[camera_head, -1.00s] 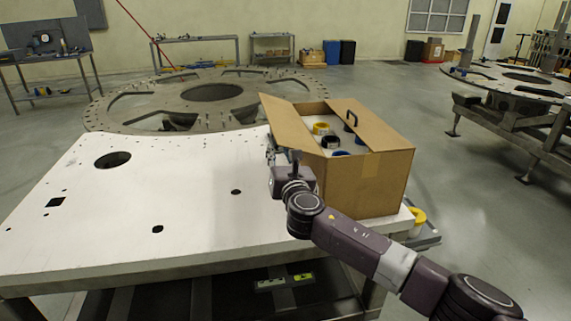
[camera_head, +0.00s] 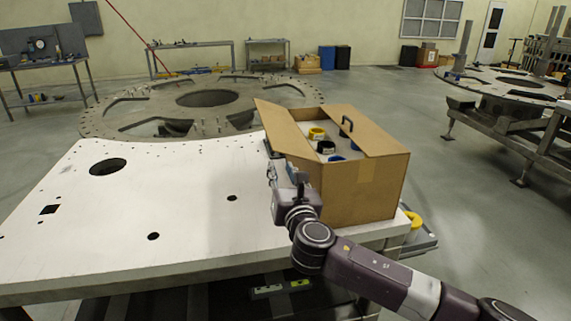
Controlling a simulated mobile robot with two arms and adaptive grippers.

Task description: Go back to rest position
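My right gripper (camera_head: 272,172) is at the left side of the open cardboard box (camera_head: 366,192), above the white plate (camera_head: 120,225). Its arm comes in from the lower right and passes in front of the box. The fingers are small and partly hidden against the box, so I cannot tell whether they are open or shut. My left gripper is not in view.
The box holds a yellow roll (camera_head: 317,133) and a few dark and blue rolls. A yellow ring (camera_head: 413,219) lies by the plate's right edge. The large round turret plate (camera_head: 130,105) stands behind. The white plate's left part is clear.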

